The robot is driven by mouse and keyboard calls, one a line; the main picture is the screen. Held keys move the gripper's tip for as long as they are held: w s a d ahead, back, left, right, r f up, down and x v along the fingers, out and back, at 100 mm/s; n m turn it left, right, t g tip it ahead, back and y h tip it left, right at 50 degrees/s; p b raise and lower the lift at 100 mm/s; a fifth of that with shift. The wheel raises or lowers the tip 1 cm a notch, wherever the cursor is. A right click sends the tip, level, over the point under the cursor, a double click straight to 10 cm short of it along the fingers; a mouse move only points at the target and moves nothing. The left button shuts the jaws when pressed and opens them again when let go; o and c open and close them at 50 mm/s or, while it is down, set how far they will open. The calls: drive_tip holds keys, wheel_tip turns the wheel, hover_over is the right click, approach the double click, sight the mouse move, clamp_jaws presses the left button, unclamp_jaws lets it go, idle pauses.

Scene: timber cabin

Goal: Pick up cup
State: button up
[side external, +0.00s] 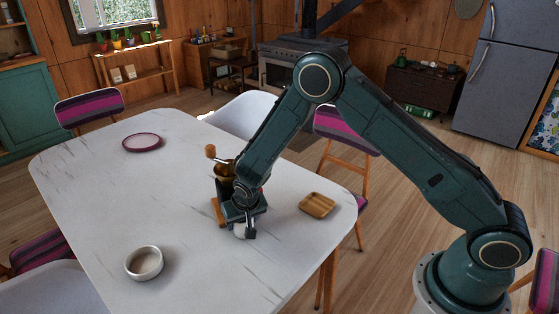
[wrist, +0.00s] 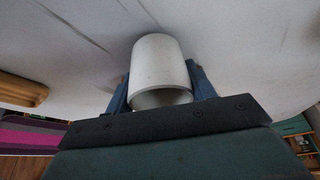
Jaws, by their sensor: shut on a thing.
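The white cup (wrist: 158,65) is between the two dark fingers of my gripper (wrist: 160,85) in the wrist view. The fingers close on it from both sides, and its open rim faces the camera. In the side external view only a small pale part of the cup (side external: 240,231) shows at my gripper (side external: 237,228), low over the white table (side external: 100,190). The gripper hides most of it. I cannot tell whether the cup touches the tabletop.
A brown pot with a wooden handle (side external: 211,151) stands right behind my gripper, partly hidden. A wooden tray (side external: 318,204) lies to the right, also in the wrist view (wrist: 22,92). A pale bowl (side external: 144,263) is front left, a purple-rimmed plate (side external: 143,142) back left. The left middle is clear.

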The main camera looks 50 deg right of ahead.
drive_tip(key=shift+r, duration=0.55)
drive_tip(key=shift+s+a, duration=0.15)
drive_tip(key=shift+s, duration=0.2)
drive_tip(key=s+a, duration=0.4)
drive_tip(key=s, duration=0.5)
drive_tip(key=s+a, duration=0.4)
drive_tip(key=s, duration=0.6)
drive_tip(key=s+a, duration=0.4)
drive_tip(key=s, duration=0.5)
drive_tip(key=shift+s, duration=0.4)
